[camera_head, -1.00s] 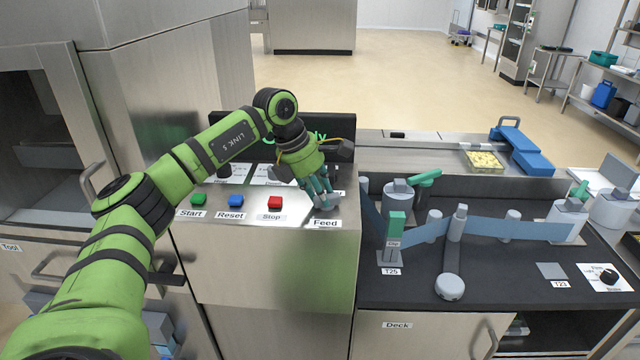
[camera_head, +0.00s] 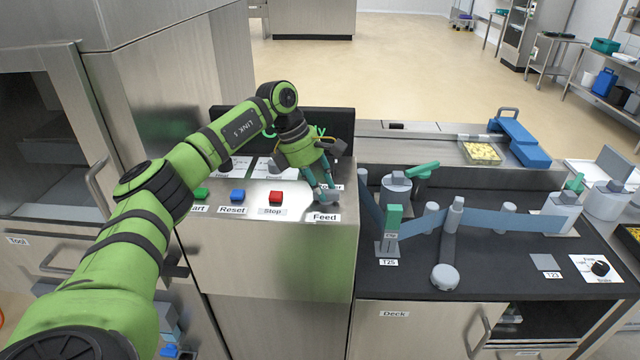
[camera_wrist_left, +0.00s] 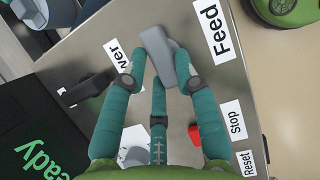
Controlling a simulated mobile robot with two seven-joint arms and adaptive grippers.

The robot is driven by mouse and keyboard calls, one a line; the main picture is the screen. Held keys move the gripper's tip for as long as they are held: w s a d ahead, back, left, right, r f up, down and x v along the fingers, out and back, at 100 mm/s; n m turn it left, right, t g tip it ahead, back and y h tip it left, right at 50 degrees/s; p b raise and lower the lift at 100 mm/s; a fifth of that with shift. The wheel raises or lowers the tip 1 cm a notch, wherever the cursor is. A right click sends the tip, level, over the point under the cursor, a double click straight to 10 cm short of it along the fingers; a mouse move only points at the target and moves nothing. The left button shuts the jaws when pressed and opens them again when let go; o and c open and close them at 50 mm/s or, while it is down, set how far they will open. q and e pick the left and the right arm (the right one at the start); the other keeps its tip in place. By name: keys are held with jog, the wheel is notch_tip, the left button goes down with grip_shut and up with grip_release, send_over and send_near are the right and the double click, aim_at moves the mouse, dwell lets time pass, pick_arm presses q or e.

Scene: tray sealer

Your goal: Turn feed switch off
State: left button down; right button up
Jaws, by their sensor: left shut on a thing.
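The feed switch (camera_head: 328,197) is a small grey lever on the steel control panel (camera_head: 285,245), just behind the "Feed" label (camera_head: 324,217). My left gripper (camera_head: 325,184) reaches down onto it from above with its teal fingers. In the left wrist view the grey switch lever (camera_wrist_left: 156,45) lies between the fingertips, beside the "Feed" label (camera_wrist_left: 214,33). My left gripper (camera_wrist_left: 162,77) is shut on it. The fingers cover part of the switch, so its exact setting is hard to read. My right gripper is in neither view.
Blue (camera_head: 237,195) and red (camera_head: 276,197) buttons sit left of the switch; a green one is partly behind my arm. A black display (camera_head: 230,120) stands behind. The dark deck (camera_head: 400,280) with blue guides lies to the right.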

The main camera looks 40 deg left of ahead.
pick_arm(q)
jog(key=c, duration=0.9)
grip_release()
jog(key=shift+c, duration=0.2)
jog(key=v, duration=1.2)
jog(key=shift+d, duration=0.1)
